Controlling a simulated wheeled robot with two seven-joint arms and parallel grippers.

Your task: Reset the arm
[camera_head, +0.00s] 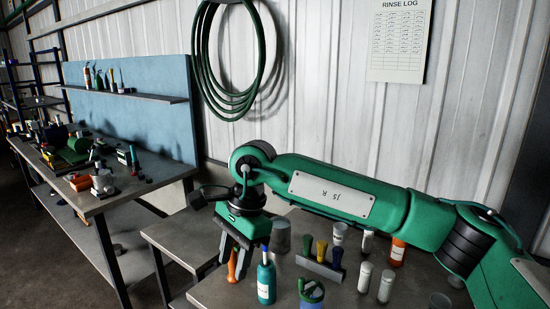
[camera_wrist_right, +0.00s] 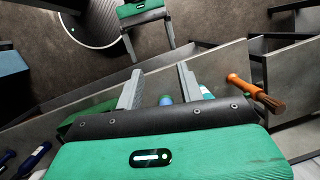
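My right arm, green with a white plate, reaches in from the right in the head view. Its gripper (camera_head: 235,258) points down over the near edge of the bench (camera_head: 212,290). In the right wrist view the two grey fingers of this gripper (camera_wrist_right: 159,72) stand well apart with nothing held between them. My left gripper (camera_wrist_right: 149,40) shows at the top of the right wrist view, with its fingers spread and empty. It is outside the head view. An orange-handled brush (camera_wrist_right: 255,95) lies beside the right gripper.
A teal bottle (camera_head: 266,280), a rack with coloured-handled tools (camera_head: 320,266) and several white containers (camera_head: 364,277) crowd the bench near the right gripper. A cluttered workbench (camera_head: 108,200) stands left. A coiled hose (camera_head: 200,60) hangs on the wall.

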